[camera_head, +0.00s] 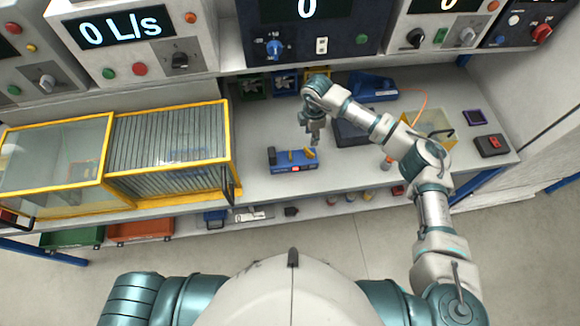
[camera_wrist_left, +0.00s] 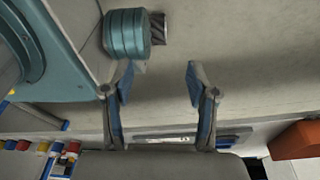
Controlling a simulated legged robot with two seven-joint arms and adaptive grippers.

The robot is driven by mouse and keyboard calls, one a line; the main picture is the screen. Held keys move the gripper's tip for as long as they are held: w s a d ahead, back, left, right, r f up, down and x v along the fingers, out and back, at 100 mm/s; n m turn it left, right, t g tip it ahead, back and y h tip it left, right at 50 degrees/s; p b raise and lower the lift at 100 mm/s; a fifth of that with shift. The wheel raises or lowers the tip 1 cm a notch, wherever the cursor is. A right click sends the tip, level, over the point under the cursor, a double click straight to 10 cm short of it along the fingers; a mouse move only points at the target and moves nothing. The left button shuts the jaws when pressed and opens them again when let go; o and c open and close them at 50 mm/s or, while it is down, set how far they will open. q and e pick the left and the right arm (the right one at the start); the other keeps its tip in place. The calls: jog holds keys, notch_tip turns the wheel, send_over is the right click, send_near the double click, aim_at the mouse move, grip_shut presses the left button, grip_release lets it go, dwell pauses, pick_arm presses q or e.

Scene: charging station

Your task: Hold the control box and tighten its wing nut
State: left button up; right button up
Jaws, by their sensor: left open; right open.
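The control box (camera_head: 292,160) is a small blue box with yellow parts on top and a red mark on its front. It lies on the grey bench near the front edge, right of the yellow-framed case. The yellow parts are too small to tell which is the wing nut. My right gripper (camera_head: 314,137) hangs open just above and behind the box's right end, apparently not holding it. My left gripper (camera_wrist_left: 160,82) shows only in the left wrist view, open and empty, with bare floor between its fingers. In the head view it is out of sight.
The yellow-framed case (camera_head: 170,148) fills the bench's left side. A dark blue case (camera_head: 352,130) stands right of the box. A black and red device (camera_head: 491,145) lies at the far right. Green (camera_head: 72,238) and orange (camera_head: 140,229) bins sit on the lower shelf.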

pick_arm(q)
jog(key=w+d+r+n+t+h, duration=0.1)
jog(key=w+d+r+n+t, duration=0.3)
jog(key=w, duration=0.4)
jog(key=w+d+r+n+t+h, duration=0.25)
jog(key=w+d+r, duration=0.25)
jog(key=w+d, duration=0.25)
jog(key=w+d+r+n+t, duration=0.3)
jog(key=w+r+n, duration=0.2)
jog(key=r, duration=0.4)
jog(key=w+d+r+n+t, duration=0.3)
jog(key=w+r+n, duration=0.2)
jog(key=r, duration=0.4)
jog(key=w+d+r+n+t, duration=0.3)
jog(key=r+n, duration=0.3)
jog(key=r, duration=0.3)
jog(key=shift+y+x, duration=0.25)
jog(key=shift+x, duration=0.65)
notch_tip(320, 180, up, 7)
jog(key=n+y, duration=0.7)
jog(key=n, duration=1)
send_over(290, 197)
jog(key=s+a, duration=0.2)
jog(key=a, duration=0.2)
jog(key=x, duration=1.7)
jog(key=shift+d+r, duration=0.1)
jog(key=shift+d, duration=0.05)
jog(key=shift+s, duration=0.1)
